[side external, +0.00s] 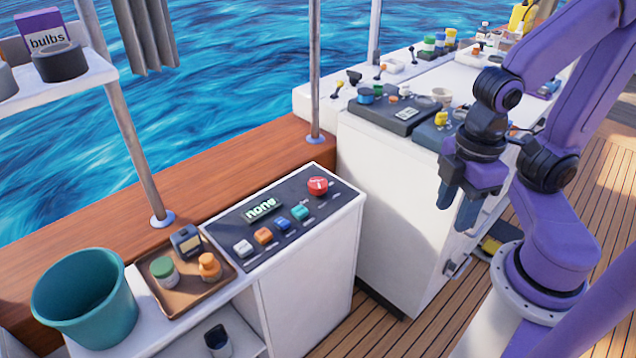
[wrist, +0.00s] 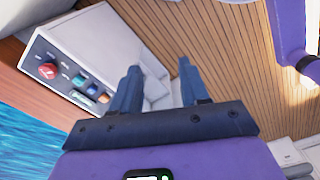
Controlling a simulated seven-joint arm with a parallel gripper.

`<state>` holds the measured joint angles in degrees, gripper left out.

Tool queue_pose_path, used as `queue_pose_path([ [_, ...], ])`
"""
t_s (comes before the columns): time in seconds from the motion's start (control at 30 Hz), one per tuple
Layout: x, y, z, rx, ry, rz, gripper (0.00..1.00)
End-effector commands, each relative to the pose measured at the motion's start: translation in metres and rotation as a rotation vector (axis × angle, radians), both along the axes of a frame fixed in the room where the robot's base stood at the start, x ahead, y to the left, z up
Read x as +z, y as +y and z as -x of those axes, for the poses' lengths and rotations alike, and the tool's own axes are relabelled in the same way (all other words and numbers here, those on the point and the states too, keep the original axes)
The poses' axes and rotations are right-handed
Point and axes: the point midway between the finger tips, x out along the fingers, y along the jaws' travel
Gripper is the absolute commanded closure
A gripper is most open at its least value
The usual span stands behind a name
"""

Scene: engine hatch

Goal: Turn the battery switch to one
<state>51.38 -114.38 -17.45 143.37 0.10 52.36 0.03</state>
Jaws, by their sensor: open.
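The red battery switch knob (side external: 318,186) sits at the right end of a dark panel (side external: 270,241) on a low white cabinet. A small display (side external: 262,209) on that panel reads "none". A light mark shows on the knob's top. The knob also shows in the wrist view (wrist: 47,71), at the upper left. My gripper (side external: 458,207) hangs with its fingers pointing down, to the right of the panel and apart from it. It is open and empty; the fingers also show spread in the wrist view (wrist: 160,82).
White, orange, blue and teal switches (side external: 300,212) line the panel's front. A tray (side external: 196,290) with small jars and a teal bucket (side external: 85,300) stand to its left. A taller white counter (side external: 385,210) with many items stands between panel and arm. A metal post (side external: 315,80) rises behind.

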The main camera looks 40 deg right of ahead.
Motion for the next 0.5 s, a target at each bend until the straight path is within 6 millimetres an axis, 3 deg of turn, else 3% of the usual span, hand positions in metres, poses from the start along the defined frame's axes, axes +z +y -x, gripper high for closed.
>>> queue_pose_path([
  [0.03,0.000,0.000,0.000,-0.002,0.000,0.000,0.38],
  [0.1,0.001,0.002,-0.004,-0.020,0.001,0.000,0.15],
  [0.13,0.001,0.004,-0.007,-0.035,0.001,0.001,0.12],
  [0.27,0.005,0.017,-0.031,-0.161,0.004,0.003,0.12],
  [0.5,0.009,0.046,-0.109,-0.531,0.011,0.004,0.12],
])
